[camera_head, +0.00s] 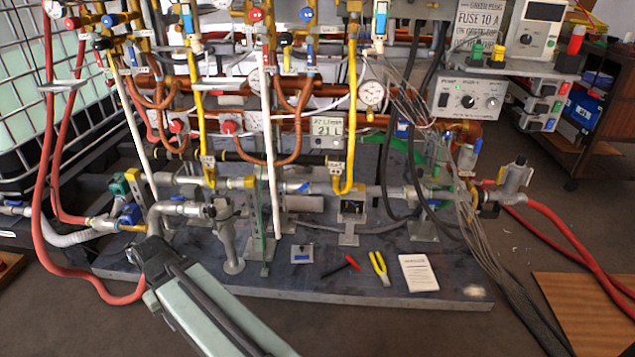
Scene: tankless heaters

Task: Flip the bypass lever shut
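I cannot tell which of several small valve handles is the bypass lever. A blue lever (130,213) sits on the low pipework at the left, near a green fitting (118,185). Another blue handle (303,188) is on the horizontal grey pipe, and a dark-topped valve (351,206) stands on a bracket to its right. My pale green arm reaches in from the bottom, and its dark end, where my gripper (152,250) would be, is just below the lower left pipes. The fingers cannot be made out, and no held thing shows.
Red hoses (45,190) loop at the left and others run off at the right. A red-and-black tool (340,266), yellow pliers (379,268) and a white booklet (418,272) lie on the grey base plate (340,292). Grey cables hang at the right. Floor in front is mostly clear.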

